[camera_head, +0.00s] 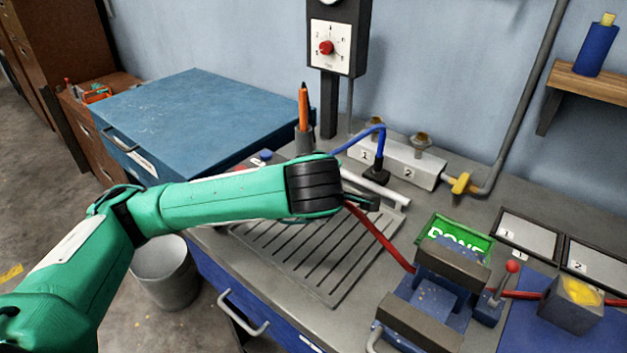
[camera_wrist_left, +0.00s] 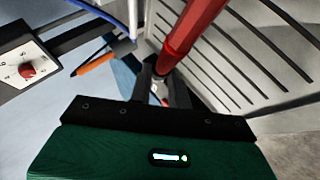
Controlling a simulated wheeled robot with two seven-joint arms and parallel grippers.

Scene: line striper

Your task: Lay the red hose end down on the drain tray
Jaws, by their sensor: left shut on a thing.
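My left gripper (camera_head: 362,203) is over the far right part of the drain tray, its fingers partly hidden behind the wrist. It is shut on the red hose (camera_head: 378,240), close to its end. The hose runs down to the right from the fingers towards the blue vise. In the left wrist view the fingers (camera_wrist_left: 162,88) close around the red hose (camera_wrist_left: 190,38). The grey slatted drain tray (camera_head: 318,284) lies on the bench; its slats (camera_wrist_left: 225,62) show beside the hose. I cannot tell whether the hose end touches the tray. My right gripper is not in view.
A blue vise (camera_head: 436,285) stands right of the tray, with a green sign (camera_head: 458,238) behind it. A two-port manifold (camera_head: 405,165) with a blue hose (camera_head: 362,136) is behind. A cup with an orange pen (camera_head: 304,112) stands behind my wrist.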

